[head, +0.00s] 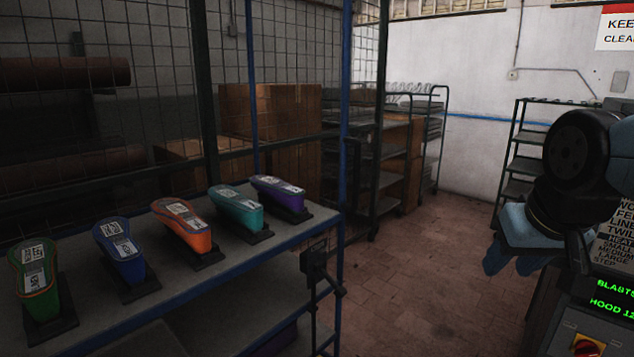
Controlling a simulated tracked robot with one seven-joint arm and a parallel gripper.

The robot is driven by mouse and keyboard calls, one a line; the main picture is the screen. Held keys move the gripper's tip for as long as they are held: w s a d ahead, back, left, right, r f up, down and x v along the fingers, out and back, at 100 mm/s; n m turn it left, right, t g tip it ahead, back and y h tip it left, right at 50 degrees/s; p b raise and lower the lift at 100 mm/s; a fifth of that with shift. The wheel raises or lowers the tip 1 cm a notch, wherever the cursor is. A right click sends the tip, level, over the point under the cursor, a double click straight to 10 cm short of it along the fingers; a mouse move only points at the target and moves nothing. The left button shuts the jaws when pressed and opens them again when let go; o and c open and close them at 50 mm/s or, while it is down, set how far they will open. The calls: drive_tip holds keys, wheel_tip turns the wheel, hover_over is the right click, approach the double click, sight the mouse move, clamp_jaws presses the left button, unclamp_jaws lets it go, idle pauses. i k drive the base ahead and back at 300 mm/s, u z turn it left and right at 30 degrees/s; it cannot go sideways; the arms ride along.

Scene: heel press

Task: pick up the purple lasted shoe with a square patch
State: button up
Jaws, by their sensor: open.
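The purple lasted shoe (283,197) stands on a dark base at the far right end of a row of shoes on the shelf. It carries a pale label with dark marks on top; the marks are too small to make out, and I cannot tell whether a square patch is on it. My gripper (509,264) is at the right side of the picture, with pale blue fingers pointing down. It is open and empty, well to the right of the purple shoe and apart from it.
Teal (240,209), orange (188,228), blue (119,251) and green (40,284) shoes stand left of the purple one on the shelf (182,285). A blue post (343,150) rises at the shelf's right end. A control panel (590,325) stands at lower right. The tiled floor between is clear.

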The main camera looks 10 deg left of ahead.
sight(287, 196)
drive_tip(key=u, duration=0.1)
drive_tip(key=i, duration=1.2)
drive_tip(key=u, duration=0.8)
drive_tip(key=i, duration=0.4)
drive_tip(key=u, duration=0.15)
drive_tip(key=k, duration=0.9)
drive_tip(key=u, duration=0.2)
drive_tip(key=i, duration=0.85)
drive_tip(key=z, duration=0.1)
